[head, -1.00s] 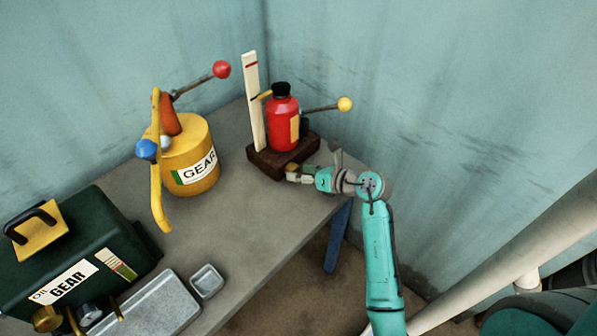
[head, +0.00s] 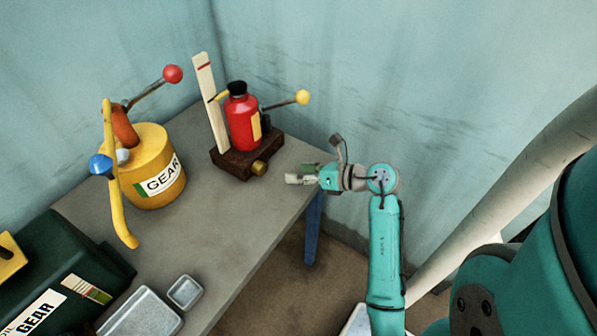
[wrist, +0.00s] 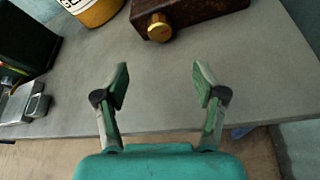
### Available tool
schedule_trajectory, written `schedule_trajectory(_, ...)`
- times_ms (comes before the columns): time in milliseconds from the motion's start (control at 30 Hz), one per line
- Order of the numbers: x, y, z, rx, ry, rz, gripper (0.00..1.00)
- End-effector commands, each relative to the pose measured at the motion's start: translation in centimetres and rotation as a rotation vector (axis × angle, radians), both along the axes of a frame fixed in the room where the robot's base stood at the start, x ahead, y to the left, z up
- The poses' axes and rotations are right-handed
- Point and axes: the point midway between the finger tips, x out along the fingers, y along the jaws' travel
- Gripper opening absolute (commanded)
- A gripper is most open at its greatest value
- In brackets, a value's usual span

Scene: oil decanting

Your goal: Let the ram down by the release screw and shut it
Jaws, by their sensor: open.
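The red bottle-shaped ram (head: 243,122) with a black cap stands on a dark wooden base (head: 229,164) at the back corner of the bench. A brass release screw knob (head: 259,168) sticks out of the base's front. It also shows in the wrist view (wrist: 159,28), ahead of my fingers. A lever with a yellow ball (head: 302,97) points right from the ram. A white board with a red mark (head: 210,105) stands at its left, with a yellow pointer beside it. My gripper (head: 293,179) is open and empty, apart from the knob; its spread fingers show in the wrist view (wrist: 160,82).
A yellow gear-oil can (head: 150,190) with a red-knobbed lever stands left of the ram. A dark green gear-oil box (head: 60,265), a metal tray (head: 140,315) and a small square dish (head: 184,292) lie nearer. The bench's middle (head: 215,225) is clear. A wall is behind.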

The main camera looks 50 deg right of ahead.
Motion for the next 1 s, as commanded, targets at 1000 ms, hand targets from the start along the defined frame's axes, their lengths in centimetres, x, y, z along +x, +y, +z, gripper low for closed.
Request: schedule_trajectory(1000,9.9,2.4,-3.6,-0.393,-0.014,0.002,0.7)
